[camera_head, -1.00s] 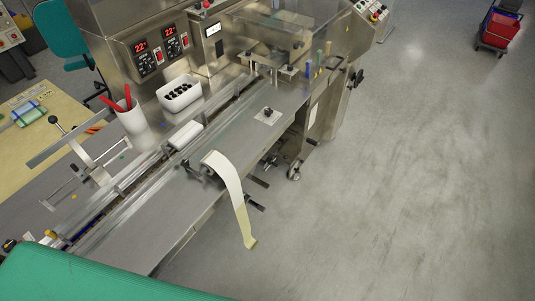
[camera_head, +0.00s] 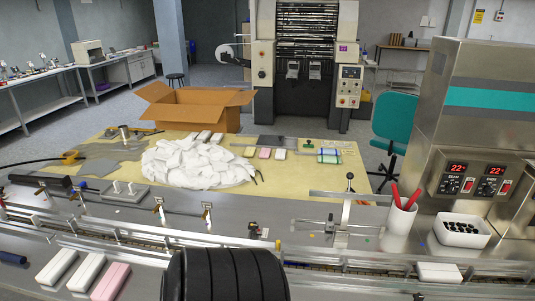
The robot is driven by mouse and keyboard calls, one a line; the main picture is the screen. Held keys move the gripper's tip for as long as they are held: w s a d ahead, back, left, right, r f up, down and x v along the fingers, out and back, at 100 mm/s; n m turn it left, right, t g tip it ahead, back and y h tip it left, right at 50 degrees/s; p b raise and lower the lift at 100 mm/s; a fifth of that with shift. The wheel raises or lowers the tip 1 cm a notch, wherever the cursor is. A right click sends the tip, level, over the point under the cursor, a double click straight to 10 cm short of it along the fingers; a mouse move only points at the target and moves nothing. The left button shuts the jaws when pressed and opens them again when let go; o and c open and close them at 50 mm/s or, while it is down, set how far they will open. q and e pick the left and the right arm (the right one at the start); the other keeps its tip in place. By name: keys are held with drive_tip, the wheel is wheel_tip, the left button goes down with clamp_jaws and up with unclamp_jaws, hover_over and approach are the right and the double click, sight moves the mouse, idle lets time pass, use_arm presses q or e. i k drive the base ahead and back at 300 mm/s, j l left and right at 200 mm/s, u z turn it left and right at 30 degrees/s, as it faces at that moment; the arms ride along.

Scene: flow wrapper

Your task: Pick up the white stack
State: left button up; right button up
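Two white stacks lie side by side on the steel machine top at the lower left, one on the left (camera_head: 57,267) and one on the right (camera_head: 86,272). A pink stack (camera_head: 110,282) lies just right of them. Another white stack (camera_head: 440,272) lies on the conveyor at the lower right, below the white bin. Neither of my grippers is in view.
A black ribbed part covers the bottom middle. A guide rail (camera_head: 150,243) runs behind the front stacks. Behind it are a heap of white packets (camera_head: 195,162), an open cardboard box (camera_head: 195,108), a white cup (camera_head: 398,226) and a white bin (camera_head: 460,232).

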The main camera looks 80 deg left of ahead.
sight(87, 273)
drive_tip(key=u, duration=3.85)
drive_tip(key=i+j, duration=0.35)
drive_tip(key=i+j+z, duration=0.3)
drive_tip(key=j, duration=0.3)
drive_tip(key=i+j+z, duration=0.35)
drive_tip(key=j, duration=0.3)
